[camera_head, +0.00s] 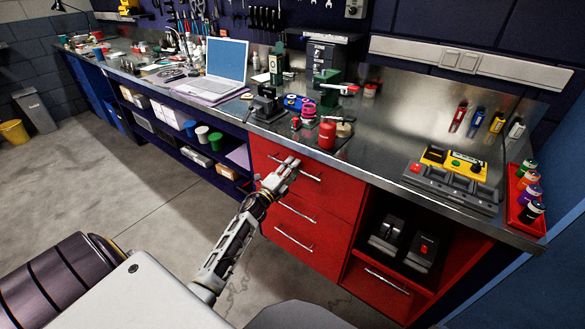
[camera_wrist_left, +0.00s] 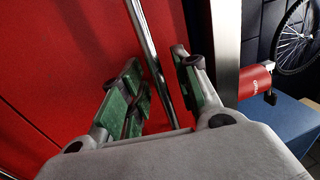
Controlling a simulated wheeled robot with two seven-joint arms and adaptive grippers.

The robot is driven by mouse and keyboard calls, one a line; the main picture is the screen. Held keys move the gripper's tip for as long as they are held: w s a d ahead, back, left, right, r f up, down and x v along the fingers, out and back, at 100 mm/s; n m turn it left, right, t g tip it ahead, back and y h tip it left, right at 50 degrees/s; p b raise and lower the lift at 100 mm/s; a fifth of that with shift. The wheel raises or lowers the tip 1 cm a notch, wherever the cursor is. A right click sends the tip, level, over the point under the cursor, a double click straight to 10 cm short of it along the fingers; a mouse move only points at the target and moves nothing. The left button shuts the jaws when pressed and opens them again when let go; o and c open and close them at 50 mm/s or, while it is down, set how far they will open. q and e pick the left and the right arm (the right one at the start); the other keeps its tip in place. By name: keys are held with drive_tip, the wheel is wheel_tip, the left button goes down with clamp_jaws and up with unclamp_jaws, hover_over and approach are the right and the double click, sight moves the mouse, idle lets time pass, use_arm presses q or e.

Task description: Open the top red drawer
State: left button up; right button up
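The red drawer unit stands under the workbench. Its top red drawer (camera_head: 335,193) looks flush with the drawers below it. Its handle is a thin horizontal metal bar, which shows in the left wrist view as a shiny bar (camera_wrist_left: 150,48). In the left wrist view my left gripper (camera_wrist_left: 165,90) is open, with green-padded fingers on either side of the bar and gaps visible. The gripper partly hides the handle in the head view. My right gripper is not in view.
Below are a middle red drawer (camera_head: 307,217) and a lower red drawer (camera_head: 295,250). An open red shelf with dark devices (camera_head: 421,250) is to the right. The metal benchtop (camera_head: 385,130) above carries a red can (camera_head: 327,134) and a laptop (camera_head: 226,62). The floor in front is clear.

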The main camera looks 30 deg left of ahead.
use_arm(q)
drive_tip(key=shift+w, duration=0.1)
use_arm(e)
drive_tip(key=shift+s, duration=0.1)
use_arm(q)
clamp_jaws()
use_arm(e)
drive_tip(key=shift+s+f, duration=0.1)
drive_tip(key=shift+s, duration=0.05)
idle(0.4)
